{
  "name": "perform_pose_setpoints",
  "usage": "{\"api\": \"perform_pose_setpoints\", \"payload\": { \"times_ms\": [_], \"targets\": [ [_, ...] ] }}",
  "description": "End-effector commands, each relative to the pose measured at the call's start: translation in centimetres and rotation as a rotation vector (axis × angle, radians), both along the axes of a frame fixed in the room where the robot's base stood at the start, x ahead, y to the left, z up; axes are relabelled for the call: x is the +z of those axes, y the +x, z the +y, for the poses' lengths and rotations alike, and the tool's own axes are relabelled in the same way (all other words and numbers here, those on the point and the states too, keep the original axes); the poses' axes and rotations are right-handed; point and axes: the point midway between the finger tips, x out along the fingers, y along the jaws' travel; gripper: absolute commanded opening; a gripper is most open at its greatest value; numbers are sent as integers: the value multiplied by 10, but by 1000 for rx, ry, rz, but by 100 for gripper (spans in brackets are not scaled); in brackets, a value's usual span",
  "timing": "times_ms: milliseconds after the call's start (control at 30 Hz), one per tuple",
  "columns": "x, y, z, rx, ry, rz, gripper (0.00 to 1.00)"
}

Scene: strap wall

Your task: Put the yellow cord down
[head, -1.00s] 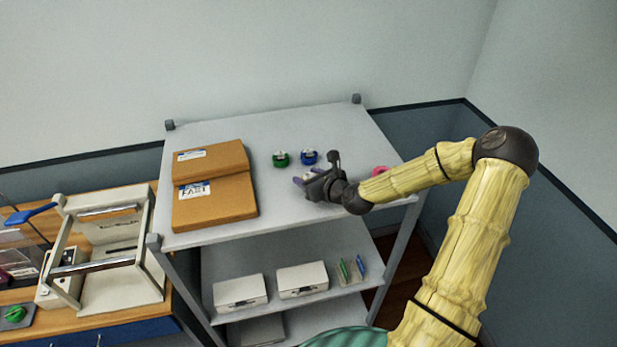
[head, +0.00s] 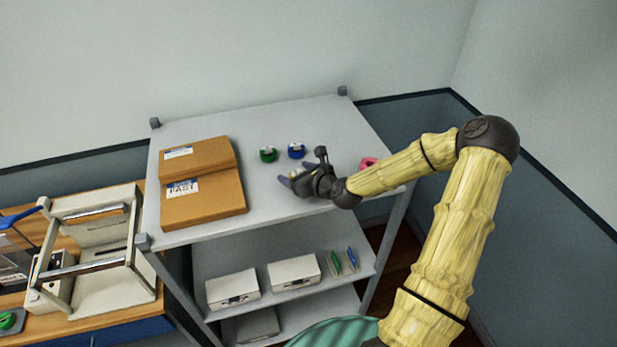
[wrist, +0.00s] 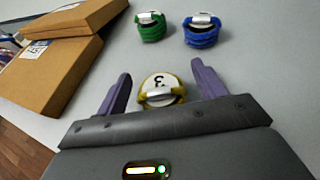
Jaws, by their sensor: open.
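The fingers are spread open. In the head view my gripper (head: 291,178) is low over the shelf top near its front right, and its hand mostly hides the yellow cord.
A green cord (head: 268,155) and a blue cord (head: 297,151) lie behind my gripper. A pink roll (head: 369,163) lies to the right, partly behind my arm. Brown cardboard boxes (head: 205,205) fill the left side. White boxes (head: 294,272) stand on the lower shelf.

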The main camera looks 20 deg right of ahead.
Motion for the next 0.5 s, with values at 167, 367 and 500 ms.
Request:
{"api": "perform_pose_setpoints", "payload": {
  "times_ms": [167, 367, 500],
  "targets": [
    [5, -17, -9, -4, 0, 1, 70],
    [16, -42, -18, -2, -1, 0, 70],
    [24, -59, -25, -1, 0, 0, 70]
  ]
}}
